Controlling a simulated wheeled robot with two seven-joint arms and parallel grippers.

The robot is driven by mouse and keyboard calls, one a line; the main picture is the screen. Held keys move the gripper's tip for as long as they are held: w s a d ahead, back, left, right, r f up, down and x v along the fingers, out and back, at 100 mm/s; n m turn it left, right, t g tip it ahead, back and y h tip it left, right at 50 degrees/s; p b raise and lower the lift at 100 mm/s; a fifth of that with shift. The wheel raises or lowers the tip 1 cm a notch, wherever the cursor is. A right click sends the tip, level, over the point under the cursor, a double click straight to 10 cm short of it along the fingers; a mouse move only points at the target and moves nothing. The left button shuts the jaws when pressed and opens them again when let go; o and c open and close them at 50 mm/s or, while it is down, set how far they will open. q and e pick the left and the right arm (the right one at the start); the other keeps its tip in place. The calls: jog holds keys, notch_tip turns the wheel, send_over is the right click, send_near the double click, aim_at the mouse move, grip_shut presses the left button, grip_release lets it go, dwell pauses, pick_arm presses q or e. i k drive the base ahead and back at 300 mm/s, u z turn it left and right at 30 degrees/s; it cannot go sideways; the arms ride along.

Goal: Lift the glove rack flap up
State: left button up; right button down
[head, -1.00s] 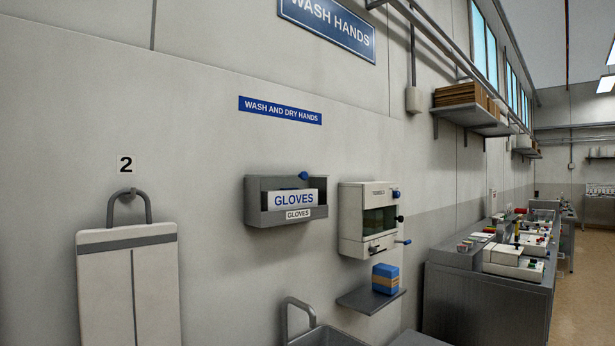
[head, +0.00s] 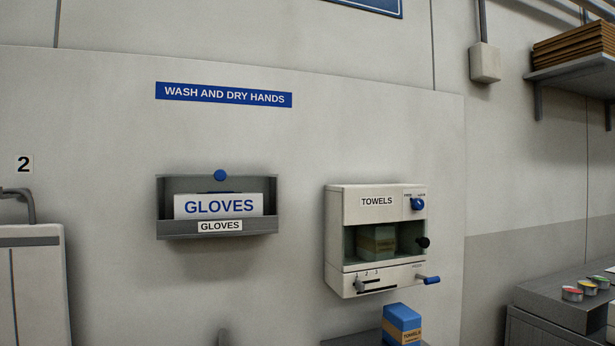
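The glove rack (head: 174,228) is a grey wall-mounted holder left of the picture's middle in the head view. A white box labelled GLOVES (head: 240,206) sits inside it, above a smaller GLOVES label on the front lip. A blue round knob (head: 220,175) is at the rack's top edge, in front of the dark back part. I cannot clearly make out the flap's edges or its angle. Neither of my grippers is in view.
A white towel dispenser (head: 355,215) with a blue knob, black knob and blue lever hangs to the right. A blue towel box (head: 402,325) stands on a shelf below it. A grey shelf (head: 575,72) juts out upper right. The wall before the rack is clear.

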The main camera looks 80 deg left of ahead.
aim_at(220, 175)
jog(key=i, duration=1.35)
jog(key=u, duration=3.8)
